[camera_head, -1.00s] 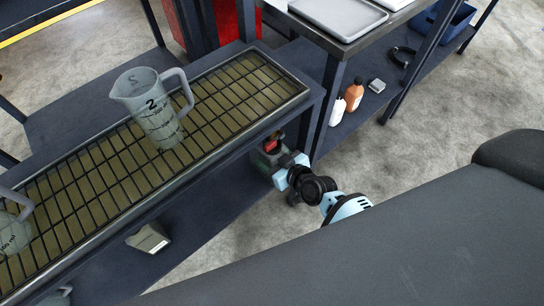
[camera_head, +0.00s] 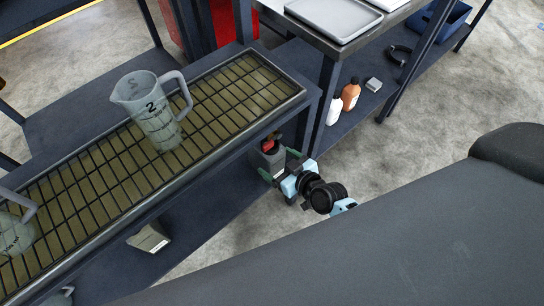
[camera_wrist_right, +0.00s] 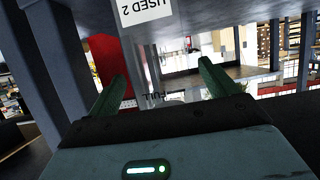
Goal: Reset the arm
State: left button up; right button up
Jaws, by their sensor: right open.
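My right gripper (camera_head: 280,163) is low beside the near right end of the grated trolley, below its top edge. Its two green fingers are spread apart with nothing between them. In the right wrist view the open fingers (camera_wrist_right: 162,88) point under a dark overhead surface. My right arm's black and light-blue links run from the gripper towards the lower right, partly hidden behind my dark body. My left gripper is not in view.
A measuring jug (camera_head: 152,112) stands on the grate (camera_head: 232,92), with another at the left edge. A grey box (camera_head: 149,238) is on the shelf below. White (camera_head: 334,111) and orange (camera_head: 350,95) bottles stand on the right-hand lower shelf. A "USED 2" label (camera_wrist_right: 145,10) hangs close above the fingers.

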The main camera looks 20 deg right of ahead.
jog(key=shift+v, duration=1.85)
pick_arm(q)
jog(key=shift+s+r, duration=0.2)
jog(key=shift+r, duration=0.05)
